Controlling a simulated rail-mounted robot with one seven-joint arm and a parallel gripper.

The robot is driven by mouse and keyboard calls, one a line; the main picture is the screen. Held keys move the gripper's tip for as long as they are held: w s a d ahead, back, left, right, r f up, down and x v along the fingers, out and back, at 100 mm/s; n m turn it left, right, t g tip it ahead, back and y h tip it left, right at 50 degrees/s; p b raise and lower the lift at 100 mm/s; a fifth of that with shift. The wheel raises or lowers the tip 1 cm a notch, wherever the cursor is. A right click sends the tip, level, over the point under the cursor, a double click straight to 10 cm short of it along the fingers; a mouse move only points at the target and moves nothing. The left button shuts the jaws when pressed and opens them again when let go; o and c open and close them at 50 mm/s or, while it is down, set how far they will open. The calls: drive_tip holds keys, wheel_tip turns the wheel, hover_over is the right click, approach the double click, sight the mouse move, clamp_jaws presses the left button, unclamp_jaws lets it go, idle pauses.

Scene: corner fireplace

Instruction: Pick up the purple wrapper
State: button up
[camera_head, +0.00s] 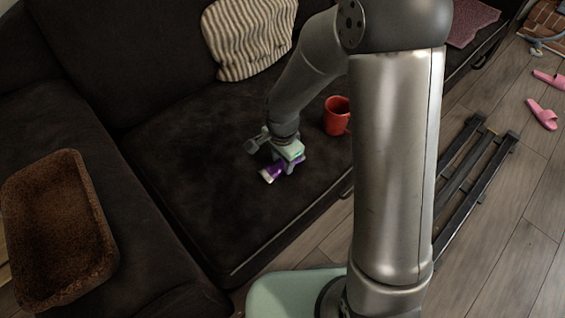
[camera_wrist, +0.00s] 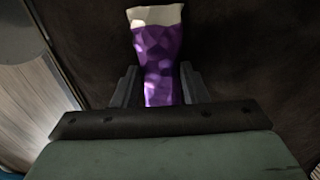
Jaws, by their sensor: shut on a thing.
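The purple wrapper (camera_head: 270,174) has a crinkled purple body and a whitish end, and is at the dark sofa seat in the head view. In the wrist view the purple wrapper (camera_wrist: 160,55) stands up between the two fingers, its pale end farthest from the camera. My gripper (camera_head: 283,165) is shut on the wrapper, with a finger on each side of it. The wrist view also shows my gripper (camera_wrist: 158,88) around its near part. I cannot tell whether the wrapper touches the seat. Part of it is hidden by the gripper in the head view.
A red mug (camera_head: 337,116) stands on the seat just right of my gripper. A striped cushion (camera_head: 246,38) leans on the backrest behind. A brown rectangular tray (camera_head: 110,254) lies at the left. The seat in front and left of the gripper is clear. Pink slippers (camera_head: 543,114) lie on the floor.

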sight(283, 162)
drive_tip(key=shift+r, duration=0.55)
wheel_tip(283, 162, up, 2)
drive_tip(key=shift+r+p, duration=0.2)
drive_tip(key=shift+p, duration=0.55)
drive_tip(key=s+d+r+p, duration=0.3)
drive_tip(key=d+r+p, duration=0.2)
drive_tip(key=d+r, duration=0.7)
drive_tip(key=w+n, duration=1)
drive_tip(key=shift+w+d+f+n, duration=0.15)
drive_tip(key=shift+w+d+n, duration=0.05)
drive_tip(key=shift+d+n, duration=0.15)
